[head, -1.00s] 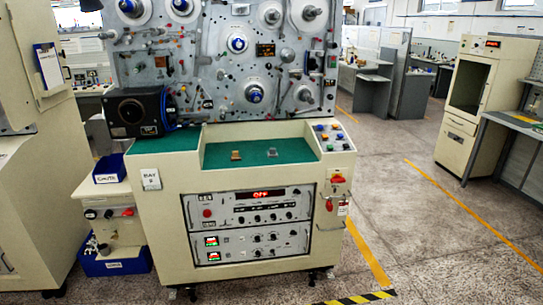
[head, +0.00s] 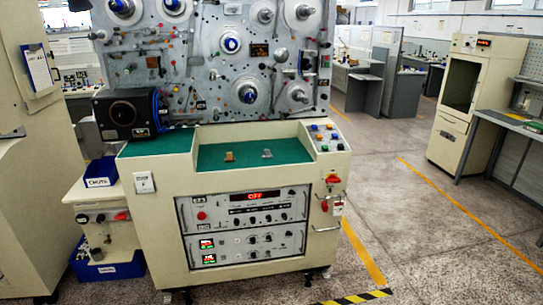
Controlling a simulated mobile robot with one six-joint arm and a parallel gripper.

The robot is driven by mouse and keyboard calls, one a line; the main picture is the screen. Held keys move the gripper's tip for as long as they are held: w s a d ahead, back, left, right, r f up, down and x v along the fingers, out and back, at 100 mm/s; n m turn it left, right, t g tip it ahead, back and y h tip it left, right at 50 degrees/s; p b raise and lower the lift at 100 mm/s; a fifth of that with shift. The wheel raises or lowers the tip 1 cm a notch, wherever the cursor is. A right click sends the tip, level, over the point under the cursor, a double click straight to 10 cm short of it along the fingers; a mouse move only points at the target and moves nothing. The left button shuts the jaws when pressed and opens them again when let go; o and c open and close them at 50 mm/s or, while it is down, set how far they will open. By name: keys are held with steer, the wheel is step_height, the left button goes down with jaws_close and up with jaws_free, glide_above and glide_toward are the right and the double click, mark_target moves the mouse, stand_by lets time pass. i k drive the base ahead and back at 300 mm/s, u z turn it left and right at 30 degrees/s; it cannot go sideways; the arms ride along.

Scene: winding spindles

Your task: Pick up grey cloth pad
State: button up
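Two small items lie apart on the green work surface (head: 248,158) of the cream winding machine. The left one is a brownish piece (head: 229,156). The right one is a small greyish piece (head: 267,153). Both are too small for me to tell whether either is the grey cloth pad. I cannot make out a cloth pad for certain anywhere else. My gripper is not in view.
The machine's upright panel (head: 205,75) with spindles rises behind the green surface. A black box unit (head: 125,115) stands at its left. Blue bins (head: 101,171) are at the lower left. Open floor (head: 420,240) lies to the right, before a cream cabinet (head: 452,132).

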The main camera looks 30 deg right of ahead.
mark_target(267, 154)
steer(key=i, duration=0.95)
